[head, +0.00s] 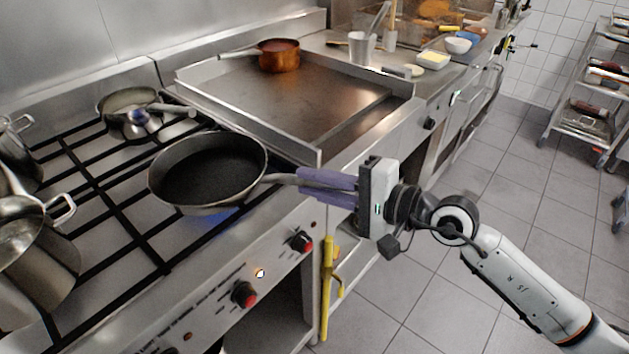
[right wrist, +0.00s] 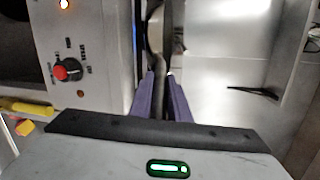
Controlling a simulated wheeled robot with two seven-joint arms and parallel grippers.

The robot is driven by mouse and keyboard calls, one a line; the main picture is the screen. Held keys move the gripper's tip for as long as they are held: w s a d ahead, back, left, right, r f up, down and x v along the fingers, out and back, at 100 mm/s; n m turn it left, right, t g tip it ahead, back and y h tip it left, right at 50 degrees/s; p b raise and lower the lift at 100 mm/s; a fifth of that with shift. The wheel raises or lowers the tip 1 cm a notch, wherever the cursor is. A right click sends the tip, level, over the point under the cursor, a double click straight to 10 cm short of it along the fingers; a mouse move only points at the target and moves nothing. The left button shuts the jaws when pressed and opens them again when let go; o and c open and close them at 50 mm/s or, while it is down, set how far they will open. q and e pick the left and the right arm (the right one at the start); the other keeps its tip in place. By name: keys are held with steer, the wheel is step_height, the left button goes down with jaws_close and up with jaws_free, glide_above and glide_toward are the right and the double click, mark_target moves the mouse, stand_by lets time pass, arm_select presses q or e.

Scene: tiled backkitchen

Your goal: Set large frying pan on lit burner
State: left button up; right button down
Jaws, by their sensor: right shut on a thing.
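The large frying pan (head: 209,172) is dark inside and sits level at the front right of the stove, over a burner with a blue flame (head: 222,217) showing under its rim. I cannot tell whether its base touches the grate. My right gripper (head: 302,180) is shut on the pan's handle, which points right past the stove's front edge. In the right wrist view the handle (right wrist: 160,103) runs between the purple fingers (right wrist: 162,95), and part of the pan's rim shows beyond. The burner itself is hidden under the pan. My left gripper is not in view.
A smaller pan (head: 127,102) is on the back burner. Steel pots (head: 35,255) stand at the left. A flat griddle (head: 310,95) with a copper pot (head: 279,56) lies to the right. Red-marked knobs (head: 244,294) and a yellow-handled item (head: 327,285) are at the front.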

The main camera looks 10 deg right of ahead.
steer(key=shift+r, duration=0.25)
steer(key=c, duration=2.1)
jaws_free()
steer(key=shift+f, duration=0.35)
steer(key=o, duration=0.4)
steer(key=shift+o, duration=0.2)
steer(key=shift+r, duration=0.15)
